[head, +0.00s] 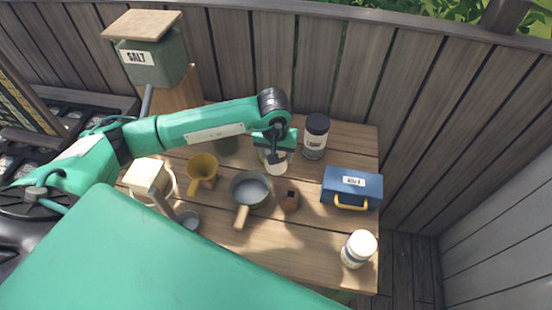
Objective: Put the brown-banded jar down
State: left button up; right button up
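My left arm reaches in from the left over the wooden table. Its gripper (276,153) points down above the middle of the table, behind the grey pan. A small pale jar (277,167) sits between its dark fingers, and the gripper looks shut on it. The gripper covers the jar's upper part, so I cannot make out its brown band. I cannot tell whether the jar's base touches the table. My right gripper is not in view.
A black-lidded jar (315,136), blue box (351,187) and white jar (358,249) stand to the right. The table (306,238) is clear at front centre.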

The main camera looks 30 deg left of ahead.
pick_arm(q)
notch_tip(320, 180, down, 4)
jog(key=shift+f+p, duration=0.2)
jog(key=shift+p, duration=0.55)
jog(key=shift+f, duration=0.25)
jog(key=o, duration=0.8)
jog(key=shift+f+b, duration=0.1)
jog(key=shift+b, duration=0.2)
jog(key=o, duration=0.5)
